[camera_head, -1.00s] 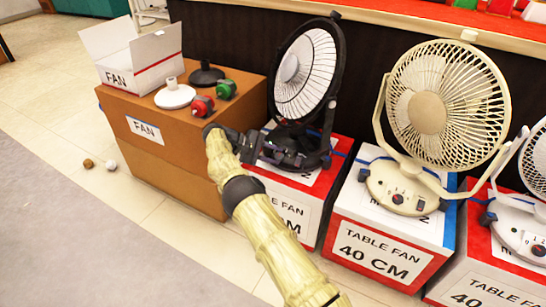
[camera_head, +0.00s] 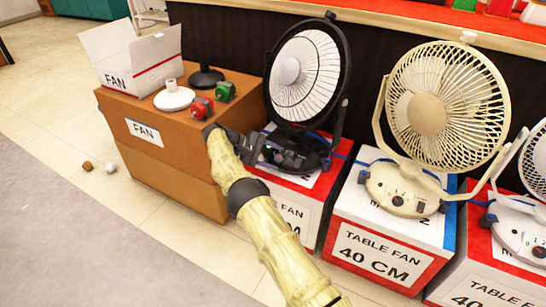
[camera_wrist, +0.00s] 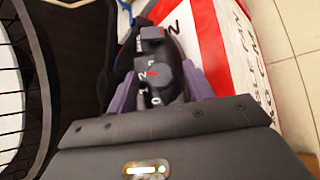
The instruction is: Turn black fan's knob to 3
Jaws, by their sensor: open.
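The black fan (camera_head: 305,72) has a round white-bladed grille and stands on a red and white box. My gripper (camera_head: 290,155) is at the front of its base, hiding most of the knob panel from the head camera. In the wrist view, the dark knob (camera_wrist: 163,74) shows between my purple-grey fingers (camera_wrist: 160,88), near white digits and a red mark. The fingers stand apart, one on each side of it; I cannot tell whether they touch it. Digits 2, 1 and 0 appear along the panel, but the exact setting is unclear.
A cream fan (camera_head: 440,105) stands on a box to the right, with another fan (camera_head: 530,200) beyond. A brown carton (camera_head: 175,140) at left bears an open white box (camera_head: 135,60) and several small parts.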

